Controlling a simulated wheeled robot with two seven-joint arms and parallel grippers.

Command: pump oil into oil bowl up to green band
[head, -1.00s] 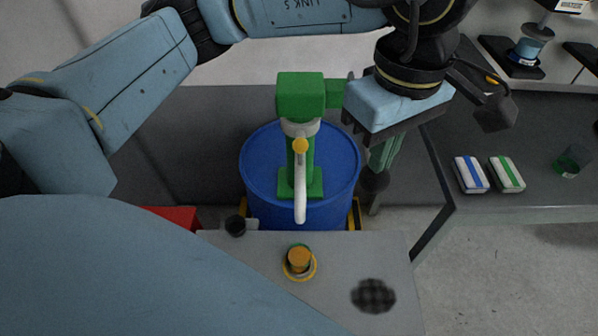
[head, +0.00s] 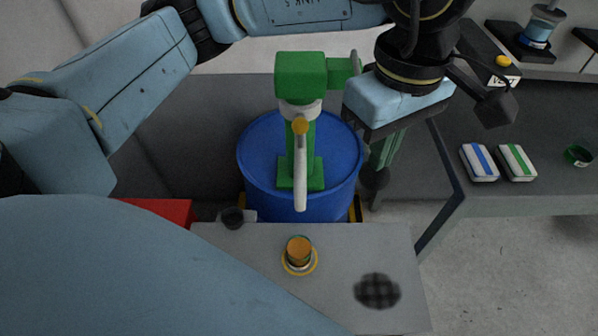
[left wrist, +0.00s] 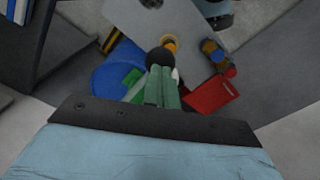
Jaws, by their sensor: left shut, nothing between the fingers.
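The green pump (head: 300,80) stands on the blue drum (head: 258,160). Its white spout (head: 300,175) hangs down at the front, and a grey lever end (head: 356,64) shows at its right side. The oil bowl (head: 299,250) sits on a yellow ring on the grey table in front of the drum. It shows amber with a thin green edge near its rim; the exact level is hard to tell. My left gripper (head: 375,178) is shut and empty, pointing down just right of the pump and drum. The left wrist view shows the drum (left wrist: 112,72) beside its fingers. My right gripper is not in view.
The grey table (head: 240,265) also bears a dark cup (head: 232,217) and a dark round mesh (head: 377,291). A red box (head: 160,210) is at left. On the right bench lie a blue-striped block (head: 479,162), a green-striped block (head: 516,162) and a green cup (head: 578,154).

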